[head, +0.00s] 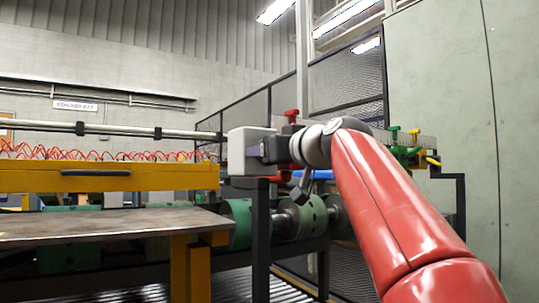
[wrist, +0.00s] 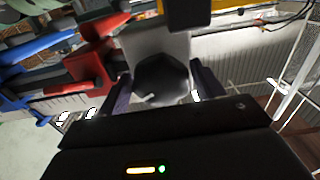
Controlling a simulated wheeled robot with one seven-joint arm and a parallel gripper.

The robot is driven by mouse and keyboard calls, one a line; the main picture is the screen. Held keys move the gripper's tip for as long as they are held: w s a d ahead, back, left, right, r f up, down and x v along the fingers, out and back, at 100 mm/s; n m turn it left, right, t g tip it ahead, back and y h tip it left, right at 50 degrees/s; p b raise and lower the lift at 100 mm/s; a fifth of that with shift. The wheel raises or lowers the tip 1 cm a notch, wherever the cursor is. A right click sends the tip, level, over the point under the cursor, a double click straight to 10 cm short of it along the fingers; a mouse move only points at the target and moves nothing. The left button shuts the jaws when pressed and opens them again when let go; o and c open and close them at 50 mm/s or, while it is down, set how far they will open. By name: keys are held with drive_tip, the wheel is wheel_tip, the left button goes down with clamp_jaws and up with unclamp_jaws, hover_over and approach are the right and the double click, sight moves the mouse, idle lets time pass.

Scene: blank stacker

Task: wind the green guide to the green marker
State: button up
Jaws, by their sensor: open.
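I cannot tell which is the guide and which is the marker. My gripper (head: 257,151) points left at a light grey block (head: 243,143) on a dark post. In the wrist view my gripper (wrist: 162,78) is open, its two dark fingers on either side of a dark rounded hub (wrist: 163,84) on the grey block. I cannot tell whether they touch it. No green guide is clear in the wrist view.
Red fittings (head: 292,115) stand just behind my wrist; red (wrist: 95,50) and blue (wrist: 40,45) parts lie left in the wrist view. Green rollers (head: 304,216) sit below. A metal sheet (head: 110,224) and yellow beam (head: 110,178) fill the left. A mesh fence (head: 345,80) stands behind.

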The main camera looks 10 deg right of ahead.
drive_tip(key=b+v, duration=0.1)
drive_tip(key=v, duration=0.5)
drive_tip(key=shift+s, duration=0.4)
drive_tip(key=shift+d, duration=0.1)
